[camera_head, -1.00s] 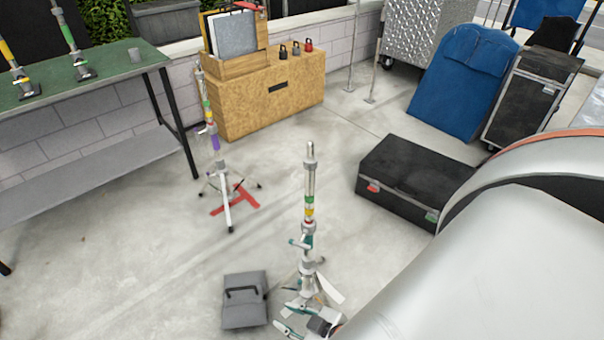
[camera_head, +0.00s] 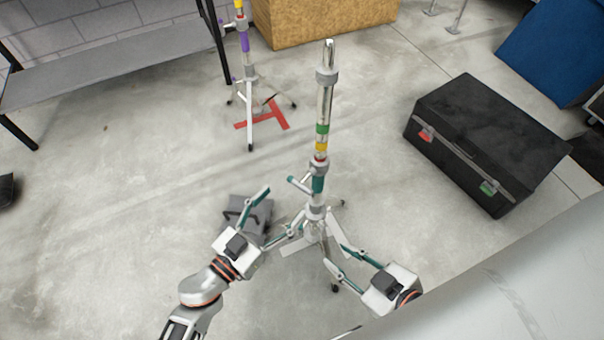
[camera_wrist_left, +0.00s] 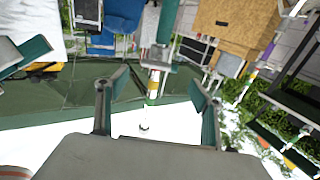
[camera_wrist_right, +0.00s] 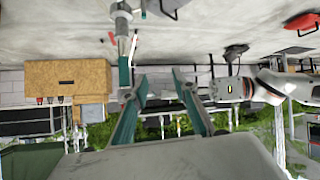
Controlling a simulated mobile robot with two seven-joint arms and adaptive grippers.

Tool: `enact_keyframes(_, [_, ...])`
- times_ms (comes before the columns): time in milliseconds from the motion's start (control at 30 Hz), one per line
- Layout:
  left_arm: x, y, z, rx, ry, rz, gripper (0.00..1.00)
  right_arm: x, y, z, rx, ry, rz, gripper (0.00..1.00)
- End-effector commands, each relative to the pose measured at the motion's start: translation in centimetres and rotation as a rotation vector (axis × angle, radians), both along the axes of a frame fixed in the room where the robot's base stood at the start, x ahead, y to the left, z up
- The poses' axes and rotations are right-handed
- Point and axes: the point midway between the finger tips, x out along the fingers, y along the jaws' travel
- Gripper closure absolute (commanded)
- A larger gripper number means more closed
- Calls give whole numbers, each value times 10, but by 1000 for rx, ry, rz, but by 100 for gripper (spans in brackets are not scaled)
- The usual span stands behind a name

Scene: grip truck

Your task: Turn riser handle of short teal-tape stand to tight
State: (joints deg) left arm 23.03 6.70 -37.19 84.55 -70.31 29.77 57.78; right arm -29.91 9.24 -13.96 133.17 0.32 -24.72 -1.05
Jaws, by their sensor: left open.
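The short stand (camera_head: 323,100) is upright in the middle of the head view, with green and yellow bands and teal tape (camera_head: 318,184) below them. Its riser handle (camera_head: 299,185) points left at the teal tape. My left gripper (camera_head: 284,208) is open and empty, left of the stand and just below the handle. In the left wrist view the stand (camera_wrist_left: 152,88) shows between the spread fingers. My right gripper (camera_head: 330,243) is open, low on the right near the stand's legs. The right wrist view shows its fingers (camera_wrist_right: 158,85) apart. Neither clearly touches the stand.
A grey case (camera_head: 236,208) lies on the floor behind my left gripper. A black trunk (camera_head: 487,125) is to the right. A purple-taped stand (camera_head: 245,42) is on a red floor mark at the back. A shelf table (camera_head: 110,65) stands back left.

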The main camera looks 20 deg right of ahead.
Motion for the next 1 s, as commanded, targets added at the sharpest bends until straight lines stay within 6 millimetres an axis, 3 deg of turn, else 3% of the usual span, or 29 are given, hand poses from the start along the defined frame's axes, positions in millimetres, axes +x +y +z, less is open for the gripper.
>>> enact_keyframes(533, [32, -62, -3, 0, 4, -10, 33, 2, 15, 1, 54, -8, 1, 72])
enact_keyframes(933, [38, -70, 0, 1, -2, -9, 33, 10, 20, 14, 80, -34, -9, 72])
enact_keyframes(967, [38, -70, 0, 1, -2, -9, 36, 10, 20, 14, 79, -34, -10, 72])
enact_keyframes(1000, [38, -70, 0, 1, -2, -9, 46, 10, 20, 14, 80, -34, -11, 72])
